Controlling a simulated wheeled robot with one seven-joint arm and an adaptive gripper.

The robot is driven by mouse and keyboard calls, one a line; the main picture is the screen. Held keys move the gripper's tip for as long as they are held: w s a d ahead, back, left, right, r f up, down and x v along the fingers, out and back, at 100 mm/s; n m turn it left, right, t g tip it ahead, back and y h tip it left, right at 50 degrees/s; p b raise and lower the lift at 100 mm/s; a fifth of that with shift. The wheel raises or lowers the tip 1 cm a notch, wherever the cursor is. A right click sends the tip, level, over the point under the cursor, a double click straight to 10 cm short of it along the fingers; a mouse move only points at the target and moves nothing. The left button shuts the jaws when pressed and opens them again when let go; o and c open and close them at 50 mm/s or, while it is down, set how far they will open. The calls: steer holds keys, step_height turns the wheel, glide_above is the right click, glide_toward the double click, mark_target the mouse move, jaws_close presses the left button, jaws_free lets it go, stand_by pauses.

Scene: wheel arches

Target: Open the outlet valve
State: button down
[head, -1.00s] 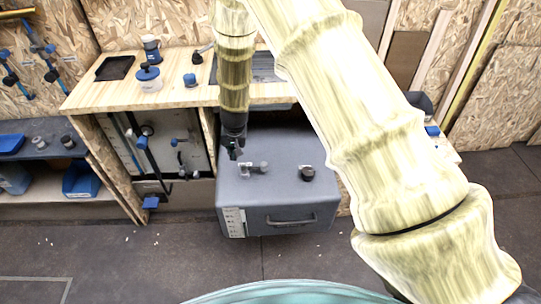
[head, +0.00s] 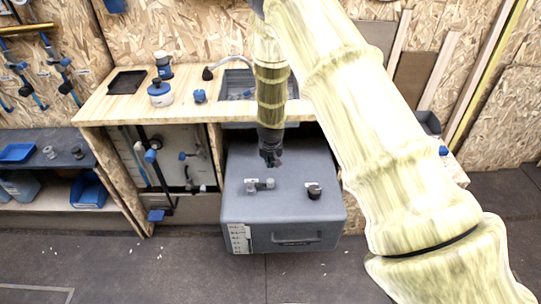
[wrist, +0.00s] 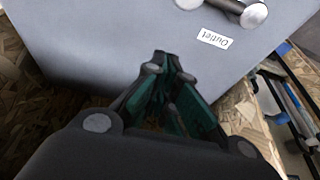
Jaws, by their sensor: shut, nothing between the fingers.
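The outlet valve (head: 260,184) is a small grey fitting with a short handle on top of a grey tank (head: 285,212). In the wrist view, part of the valve (wrist: 238,10) shows at the top edge beside a white "Outlet" label (wrist: 214,39). My gripper (head: 270,160) points down over the tank's rear part, just behind the valve in the picture and apart from it. Its fingers (wrist: 162,62) come together at the tips, empty.
A dark cap (head: 314,191) stands right of the valve on the tank. The wooden bench (head: 125,105) with a sink (head: 240,84) rises behind the tank. Pipes and valves on a panel (head: 175,160) stand at left.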

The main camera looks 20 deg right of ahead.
steer(key=x, duration=0.3)
steer(key=shift+f, duration=0.15)
steer(key=s+p, duration=0.1)
steer(key=s+a, duration=0.1)
steer(key=s, duration=0.1)
steer(key=shift+p, duration=0.35)
steer(key=shift+s+a, duration=0.1)
steer(key=shift+s, duration=0.25)
